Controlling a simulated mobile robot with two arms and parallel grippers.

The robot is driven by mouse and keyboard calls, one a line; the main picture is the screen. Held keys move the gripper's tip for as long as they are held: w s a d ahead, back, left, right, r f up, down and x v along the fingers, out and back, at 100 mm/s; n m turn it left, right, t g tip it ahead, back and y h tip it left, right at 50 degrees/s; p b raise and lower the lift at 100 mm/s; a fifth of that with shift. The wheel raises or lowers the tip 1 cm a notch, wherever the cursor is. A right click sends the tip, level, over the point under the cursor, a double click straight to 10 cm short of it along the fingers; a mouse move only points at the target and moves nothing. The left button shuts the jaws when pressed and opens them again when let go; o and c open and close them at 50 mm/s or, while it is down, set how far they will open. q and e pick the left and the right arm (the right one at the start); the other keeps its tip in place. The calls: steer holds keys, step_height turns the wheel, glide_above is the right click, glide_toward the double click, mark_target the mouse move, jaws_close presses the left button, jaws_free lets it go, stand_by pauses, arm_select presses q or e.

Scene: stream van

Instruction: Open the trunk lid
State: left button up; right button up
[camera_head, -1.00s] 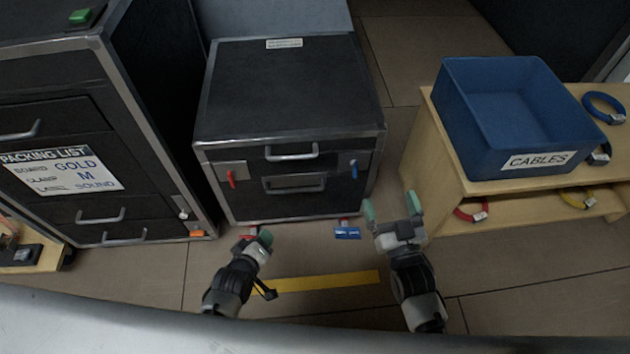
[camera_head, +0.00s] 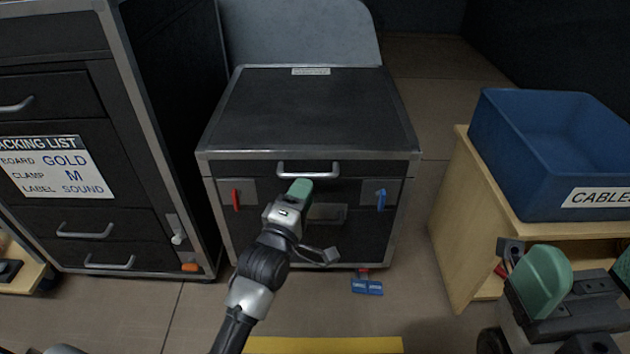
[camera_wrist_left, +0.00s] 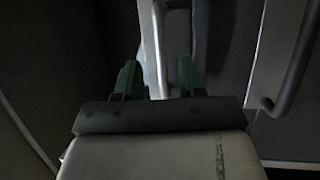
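The black trunk (camera_head: 310,115) stands ahead with its lid down. The lid's metal handle (camera_head: 285,171) is at the front, above a red latch (camera_head: 236,200) on the left and a blue latch (camera_head: 381,200) on the right. My left gripper (camera_head: 300,190) is at the trunk's front, just below the lid handle, and partly hides the lower recessed handle (camera_head: 326,213). In the left wrist view its green fingers (camera_wrist_left: 157,78) are apart, with a pale metal bar or edge between them; contact cannot be told. My right gripper (camera_head: 585,275) is open and empty at the lower right.
A black drawer cabinet (camera_head: 150,100) with a packing list (camera_head: 55,168) stands close on the left. A blue cable bin (camera_head: 520,150) sits on a wooden shelf (camera_head: 450,220) at right. Floor is clear between trunk and shelf.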

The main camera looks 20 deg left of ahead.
mark_target(314, 173)
arm_select(q)
steer(key=b+x, duration=0.1)
steer(key=x, duration=0.4)
steer(key=shift+w+b, duration=0.4)
jaws_close()
